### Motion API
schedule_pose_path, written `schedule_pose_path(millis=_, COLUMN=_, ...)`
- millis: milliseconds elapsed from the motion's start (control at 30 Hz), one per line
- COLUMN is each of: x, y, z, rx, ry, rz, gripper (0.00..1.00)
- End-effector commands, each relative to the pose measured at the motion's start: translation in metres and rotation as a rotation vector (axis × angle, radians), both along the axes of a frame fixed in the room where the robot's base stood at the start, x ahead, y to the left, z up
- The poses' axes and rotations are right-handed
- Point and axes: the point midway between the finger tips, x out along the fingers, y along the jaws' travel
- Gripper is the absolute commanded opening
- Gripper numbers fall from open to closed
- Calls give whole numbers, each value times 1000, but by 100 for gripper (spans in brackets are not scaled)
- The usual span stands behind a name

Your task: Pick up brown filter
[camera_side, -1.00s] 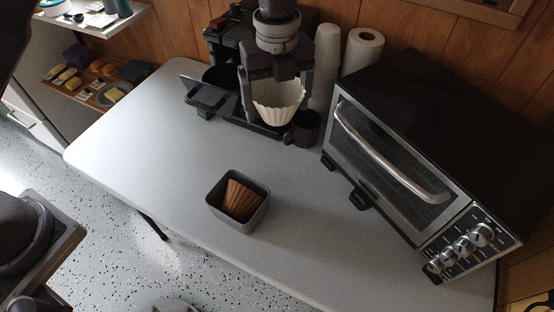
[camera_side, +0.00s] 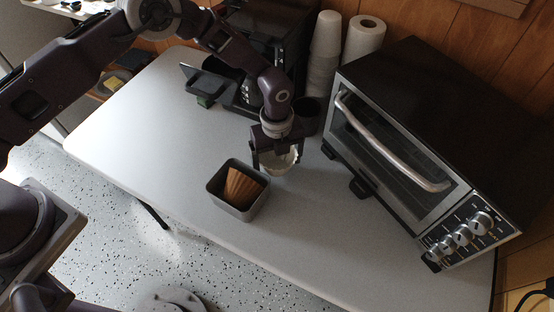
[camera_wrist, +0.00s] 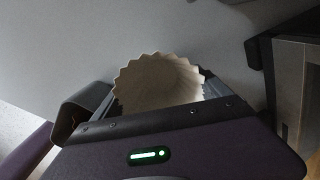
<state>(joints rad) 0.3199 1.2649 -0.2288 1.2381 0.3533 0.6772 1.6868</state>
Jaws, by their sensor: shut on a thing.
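The brown filter (camera_side: 243,187) stands in a small grey bin (camera_side: 221,201) on the table. My gripper (camera_side: 276,163) is just above and to the right of the bin. It is shut on a white fluted filter (camera_side: 284,163), not the brown one. The white filter is held low over the table, partly hidden by the jaws; I cannot tell whether it touches the table.
A toaster oven (camera_side: 400,140) stands to the right. A coffee machine (camera_side: 262,40), partly behind my arm, stands at the back, with stacked cups (camera_side: 324,50) and a paper roll (camera_side: 363,40) beside it. The table's left part (camera_side: 140,125) is clear.

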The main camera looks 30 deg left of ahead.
Motion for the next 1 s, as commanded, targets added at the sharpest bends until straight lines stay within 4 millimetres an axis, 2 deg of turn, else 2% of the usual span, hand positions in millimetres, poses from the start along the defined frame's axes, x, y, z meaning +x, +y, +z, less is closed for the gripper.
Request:
schedule_pose_path(millis=67, x=0, y=0, z=-7, rx=0, ry=0, rz=0, gripper=64)
schedule_pose_path(millis=367, x=0, y=0, z=-9, rx=0, ry=0, rz=0, gripper=64)
schedule_pose_path(millis=400, x=0, y=0, z=-10, rx=0, ry=0, rz=0, gripper=88)
schedule_pose_path(millis=467, x=0, y=0, z=-9, rx=-1, ry=-1, rz=0, gripper=100)
schedule_pose_path(millis=700, x=0, y=0, z=-8, rx=-1, ry=-1, rz=0, gripper=100)
schedule_pose_path(millis=833, x=1, y=-1, z=11, rx=-2, ry=-4, rz=0, gripper=100)
schedule_pose_path(millis=1000, x=2, y=0, z=60, rx=-3, ry=-6, rz=1, gripper=100)
